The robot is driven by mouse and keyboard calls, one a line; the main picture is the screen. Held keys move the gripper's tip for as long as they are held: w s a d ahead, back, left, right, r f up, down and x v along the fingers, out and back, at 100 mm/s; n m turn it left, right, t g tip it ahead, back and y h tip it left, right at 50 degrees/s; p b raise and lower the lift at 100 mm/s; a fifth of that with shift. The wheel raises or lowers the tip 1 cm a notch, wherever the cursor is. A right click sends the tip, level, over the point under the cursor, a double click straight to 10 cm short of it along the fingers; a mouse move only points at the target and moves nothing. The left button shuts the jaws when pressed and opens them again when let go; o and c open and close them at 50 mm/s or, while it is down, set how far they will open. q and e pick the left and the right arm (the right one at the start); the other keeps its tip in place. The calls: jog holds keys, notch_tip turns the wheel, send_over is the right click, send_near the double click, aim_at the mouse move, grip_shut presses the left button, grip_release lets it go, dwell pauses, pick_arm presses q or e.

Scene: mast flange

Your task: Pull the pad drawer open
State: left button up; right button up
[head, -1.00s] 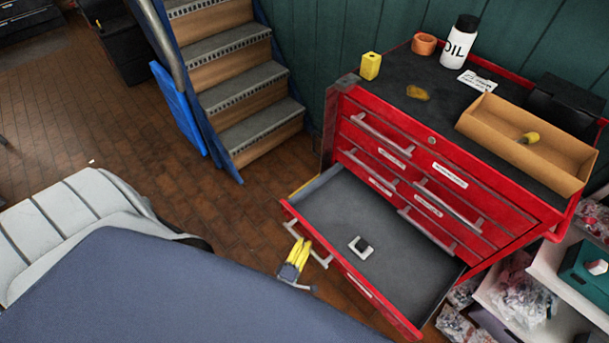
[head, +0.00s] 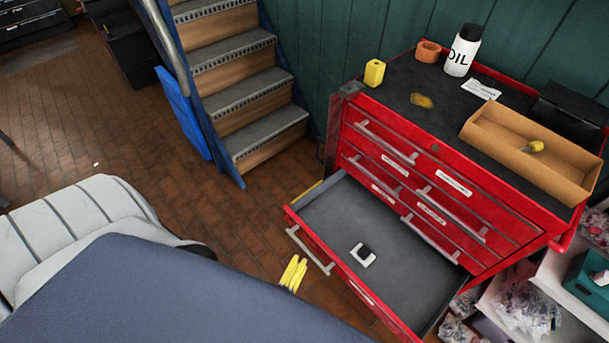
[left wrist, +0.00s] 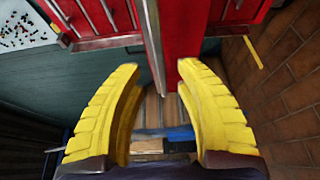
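The lowest drawer (head: 390,270) of the red tool cabinet (head: 440,190) stands well out in the head view. Its grey floor shows, with a small white and black piece (head: 363,254) lying on it. The drawer's front bar handle (head: 310,250) is in plain view. My left gripper (head: 295,262) shows as yellow fingers just below and in front of that handle, apart from it as far as I can see. In the left wrist view its two yellow fingers (left wrist: 162,68) are spread, with nothing held between them. My right gripper is not in view.
The drawers above are shut. An open tan box (head: 530,155), an oil bottle (head: 462,50), a yellow block (head: 374,72) and an orange ring (head: 428,51) stand on the cabinet top. Stairs (head: 240,90) rise behind. Brick floor (head: 240,215) is clear left of the drawer.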

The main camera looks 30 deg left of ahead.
pick_arm(q)
jog(key=s, duration=0.6)
jog(key=shift+s+d, duration=0.15)
jog(key=shift+d, duration=0.25)
